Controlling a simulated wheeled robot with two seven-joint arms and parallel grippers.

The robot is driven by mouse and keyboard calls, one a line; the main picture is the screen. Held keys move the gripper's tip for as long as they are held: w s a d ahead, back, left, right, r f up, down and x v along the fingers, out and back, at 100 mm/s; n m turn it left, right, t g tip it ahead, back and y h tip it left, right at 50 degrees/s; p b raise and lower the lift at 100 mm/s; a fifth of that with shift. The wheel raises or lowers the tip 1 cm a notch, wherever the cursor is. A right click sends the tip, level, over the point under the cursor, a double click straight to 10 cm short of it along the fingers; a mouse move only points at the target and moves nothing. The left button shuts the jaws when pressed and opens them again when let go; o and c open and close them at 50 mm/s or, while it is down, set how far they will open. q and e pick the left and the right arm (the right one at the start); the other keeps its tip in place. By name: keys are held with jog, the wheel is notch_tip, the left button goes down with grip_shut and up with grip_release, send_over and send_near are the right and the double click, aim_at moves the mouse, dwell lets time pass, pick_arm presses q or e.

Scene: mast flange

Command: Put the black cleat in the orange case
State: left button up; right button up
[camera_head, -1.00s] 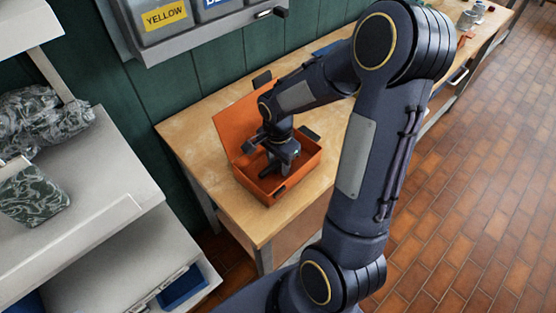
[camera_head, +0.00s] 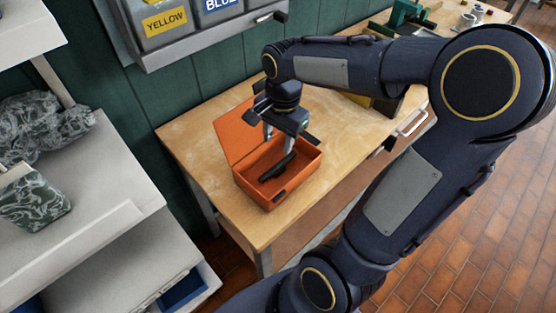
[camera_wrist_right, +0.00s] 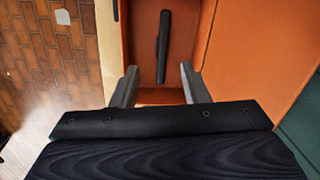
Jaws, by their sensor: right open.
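The orange case (camera_head: 294,189) stands open on the wooden bench, its lid raised at the back left. The black cleat (camera_head: 275,169) lies inside the case, on its floor. In the right wrist view the cleat (camera_wrist_right: 164,46) lies apart from the fingers, with the orange case wall (camera_wrist_right: 200,25) beside it. My right gripper (camera_head: 278,145) points down above the case, at its back part. Its fingers (camera_wrist_right: 158,85) are spread with nothing between them. My left gripper is not in view.
The wooden bench (camera_head: 215,120) has free room around the case. A wall rack with bins labelled YELLOW (camera_head: 165,20) and BLUE hangs behind. A grey shelf unit (camera_head: 90,190) stands at the left. Green equipment (camera_head: 405,15) sits farther along the bench.

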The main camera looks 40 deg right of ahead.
jog(key=s+a+r+n+t+y, duration=0.2)
jog(key=s+a+n+t, duration=0.3)
jog(key=s+a+n, duration=0.4)
jog(key=s+n+y, duration=0.1)
jog(key=s+n, duration=0.2)
jog(key=n, duration=0.1)
jog(key=shift+s+a, duration=0.35)
dwell(0.4)
